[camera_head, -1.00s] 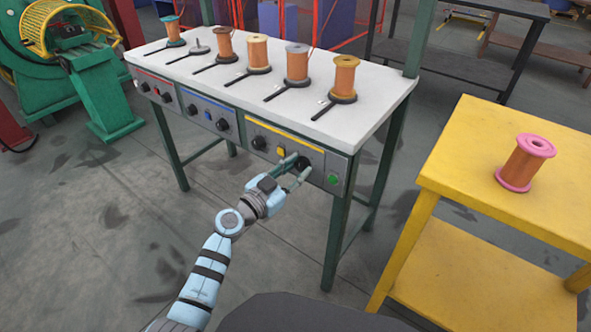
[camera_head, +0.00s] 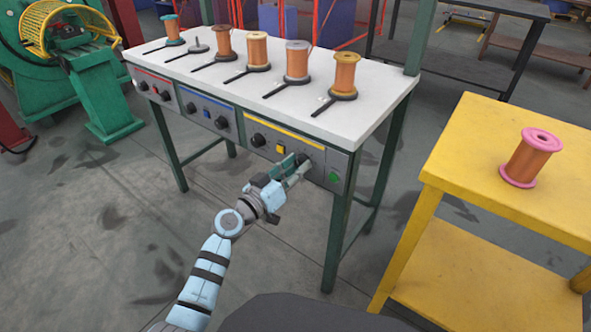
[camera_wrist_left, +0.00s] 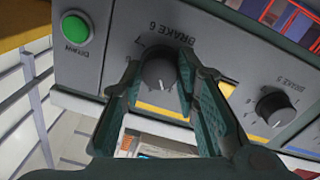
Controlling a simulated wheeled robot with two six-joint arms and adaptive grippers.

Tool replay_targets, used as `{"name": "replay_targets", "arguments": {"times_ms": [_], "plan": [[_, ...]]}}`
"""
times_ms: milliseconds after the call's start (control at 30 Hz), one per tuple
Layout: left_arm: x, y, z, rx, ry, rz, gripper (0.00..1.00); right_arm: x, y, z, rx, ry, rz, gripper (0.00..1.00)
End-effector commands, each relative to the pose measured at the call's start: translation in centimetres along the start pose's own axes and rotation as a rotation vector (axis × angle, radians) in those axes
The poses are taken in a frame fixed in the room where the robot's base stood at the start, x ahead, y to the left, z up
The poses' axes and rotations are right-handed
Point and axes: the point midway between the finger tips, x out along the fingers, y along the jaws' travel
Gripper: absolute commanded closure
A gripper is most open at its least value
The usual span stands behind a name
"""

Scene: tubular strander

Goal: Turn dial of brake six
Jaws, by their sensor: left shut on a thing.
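The dial of brake six (camera_wrist_left: 160,72) is a dark round knob on a grey panel, under the label "BRAKE 6", which appears upside down in the left wrist view. In the head view this dial (camera_head: 305,158) sits near the right end of the table's front panel and is partly covered. My left gripper (camera_head: 299,165) reaches it from the front. In the left wrist view its two green fingers (camera_wrist_left: 162,82) stand on either side of the dial and are shut on it. A pale mark shows on the dial face. My right gripper is not in view.
A green button (camera_wrist_left: 75,30) is beside the dial, and the brake five dial (camera_wrist_left: 274,108) is on its other side. Several spools stand on the white tabletop (camera_head: 215,88) above. A yellow table (camera_head: 480,185) with a pink-rimmed spool (camera_head: 530,157) stands at right.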

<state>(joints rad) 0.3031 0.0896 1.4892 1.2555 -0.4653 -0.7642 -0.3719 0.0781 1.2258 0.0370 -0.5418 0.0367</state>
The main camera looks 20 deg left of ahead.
Motion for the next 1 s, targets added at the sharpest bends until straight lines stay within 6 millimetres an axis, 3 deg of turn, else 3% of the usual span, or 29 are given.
{"name": "replay_targets", "arguments": {"times_ms": [600,1000], "plan": [[-0.01,0.01,0.14,-0.569,0.024,-0.006,0.99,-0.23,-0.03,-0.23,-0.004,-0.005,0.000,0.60],[-0.02,-0.01,0.17,-0.800,0.036,-0.009,0.99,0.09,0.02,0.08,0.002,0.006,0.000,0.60]]}}
